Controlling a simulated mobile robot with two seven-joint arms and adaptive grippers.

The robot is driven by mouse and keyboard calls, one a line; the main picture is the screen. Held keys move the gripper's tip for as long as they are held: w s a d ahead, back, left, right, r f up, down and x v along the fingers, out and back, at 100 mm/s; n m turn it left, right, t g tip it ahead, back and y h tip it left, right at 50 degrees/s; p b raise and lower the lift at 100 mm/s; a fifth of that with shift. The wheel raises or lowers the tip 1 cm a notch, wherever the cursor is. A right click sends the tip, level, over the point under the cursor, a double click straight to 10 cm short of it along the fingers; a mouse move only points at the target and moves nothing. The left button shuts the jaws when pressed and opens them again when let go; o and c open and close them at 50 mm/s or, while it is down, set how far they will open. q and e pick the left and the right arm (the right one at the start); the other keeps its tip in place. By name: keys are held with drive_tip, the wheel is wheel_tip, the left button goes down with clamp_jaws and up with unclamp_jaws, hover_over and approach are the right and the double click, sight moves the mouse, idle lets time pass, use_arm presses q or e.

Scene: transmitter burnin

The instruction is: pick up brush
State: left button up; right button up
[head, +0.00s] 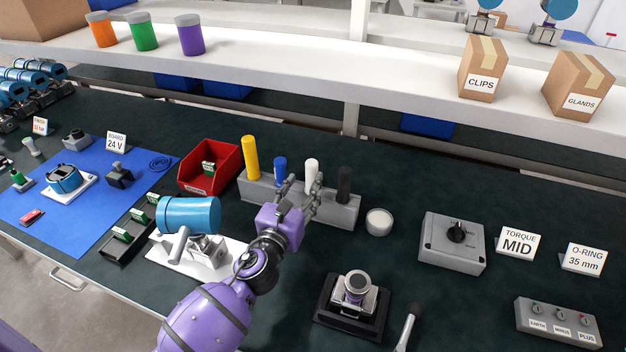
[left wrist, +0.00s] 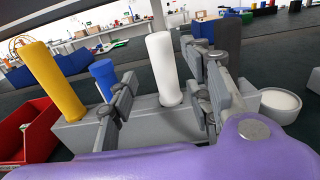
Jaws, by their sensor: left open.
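No brush head shows. A grey block (head: 340,213) holds upright yellow (head: 251,158), blue (head: 281,170), white (head: 311,172) and black (head: 344,184) handles, and I cannot tell which is the brush's. My left gripper (head: 301,190) is open at the block. In the left wrist view, the white handle (left wrist: 163,68) stands between the fingers of the left gripper (left wrist: 165,98), with gaps at both sides. The blue handle (left wrist: 102,77) is just outside the left finger, and the black handle is partly behind the right finger. My right gripper is out of view.
A red bin (head: 211,166) stands left of the block and a small white-topped pot (head: 379,222) right of it. A blue transmitter (head: 188,214) and a black stand (head: 353,312) are nearer the front. A grey dial box (head: 452,243) stands further right.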

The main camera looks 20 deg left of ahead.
sight(310, 178)
use_arm(q)
drive_tip(key=w, duration=0.4)
drive_tip(key=shift+d, duration=0.35)
drive_tip(key=shift+w, duration=0.55)
clamp_jaws()
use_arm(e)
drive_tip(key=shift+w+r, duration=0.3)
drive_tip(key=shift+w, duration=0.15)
